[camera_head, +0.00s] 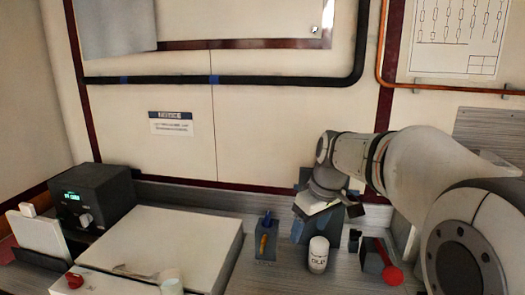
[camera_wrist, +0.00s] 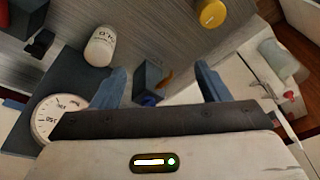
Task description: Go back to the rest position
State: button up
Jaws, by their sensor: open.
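My gripper (camera_head: 316,208) hangs at the end of my arm, which reaches in from the right in the head view. It is above the back of the grey bench, close to a white bottle and a small dark holder. In the wrist view my gripper (camera_wrist: 160,80) has its two blue fingers spread wide apart, with nothing held between them. The dark holder (camera_wrist: 150,82) with an orange item shows beyond the gap between the fingers, apparently lower on the bench. The rest position itself is not marked in either view.
The white bottle (camera_head: 318,255) stands beside the dark holder (camera_head: 266,238). A red-ended tool (camera_head: 392,274) lies right of it. A large white box (camera_head: 165,240) and a black device with a green display (camera_head: 90,195) are left. The wall (camera_head: 260,130) rises behind. A round gauge (camera_wrist: 47,118) shows below.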

jog(key=s+d+f+m+h, duration=0.1)
jog(key=s+d+f+m, duration=0.1)
jog(key=s, duration=0.8)
jog(key=s+d+f+m+t, duration=0.1)
jog(key=s+f+m, duration=0.4)
jog(key=s, duration=0.5)
jog(key=shift+s+d+f+h, duration=0.25)
jog(key=shift+d+f+h, duration=0.15)
jog(key=shift+d+f, duration=0.1)
